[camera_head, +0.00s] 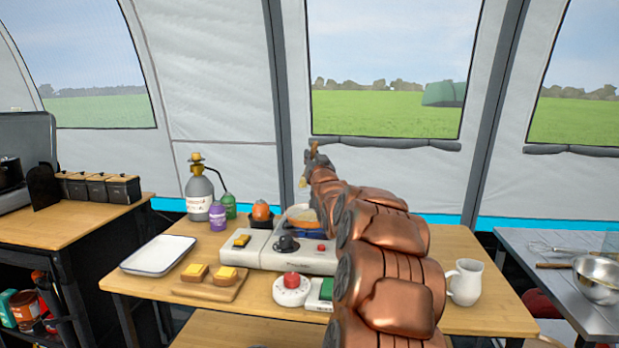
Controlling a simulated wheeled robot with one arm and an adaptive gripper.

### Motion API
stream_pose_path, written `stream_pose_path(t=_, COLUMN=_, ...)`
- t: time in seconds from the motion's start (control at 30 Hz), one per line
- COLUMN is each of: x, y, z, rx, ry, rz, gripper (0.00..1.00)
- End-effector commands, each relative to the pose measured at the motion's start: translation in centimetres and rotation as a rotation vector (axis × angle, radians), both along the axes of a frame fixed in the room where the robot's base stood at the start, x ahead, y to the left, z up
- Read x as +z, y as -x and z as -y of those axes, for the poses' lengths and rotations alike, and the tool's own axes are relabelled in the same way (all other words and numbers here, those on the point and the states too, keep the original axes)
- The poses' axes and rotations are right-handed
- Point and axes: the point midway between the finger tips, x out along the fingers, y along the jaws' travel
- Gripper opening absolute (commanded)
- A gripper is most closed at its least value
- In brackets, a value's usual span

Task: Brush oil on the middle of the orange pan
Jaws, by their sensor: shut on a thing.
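The orange pan (296,222) sits on the grey camping stove (262,252) on the middle table. My copper arm hides its right part. My gripper (311,160) is raised above and behind the pan, small in the picture. It is shut on a slim brush (303,182), whose pale yellowish tip points down and whose brownish end shows at the top. The brush is well apart from the pan. I cannot make out any oil on the pan.
A white tray (158,254) and a board (212,292) with topped bread slices lie at left. A gas bottle (199,194), green and purple containers and an orange item stand behind. A red-topped timer (291,290) is in front, a white mug (465,283) at right.

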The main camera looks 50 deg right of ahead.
Motion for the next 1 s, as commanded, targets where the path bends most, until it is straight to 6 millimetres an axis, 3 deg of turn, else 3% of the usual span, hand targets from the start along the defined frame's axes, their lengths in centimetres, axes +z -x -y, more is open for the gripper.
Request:
stream_pose_path(t=0.33, x=1.2, y=0.2, z=-0.2, rx=0.000, ry=-0.025, rz=-0.058, gripper=0.00)
stream_pose_path(t=1.0, x=1.3, y=1.9, z=-1.3, rx=0.001, ry=-0.101, rz=-0.211, gripper=0.00)
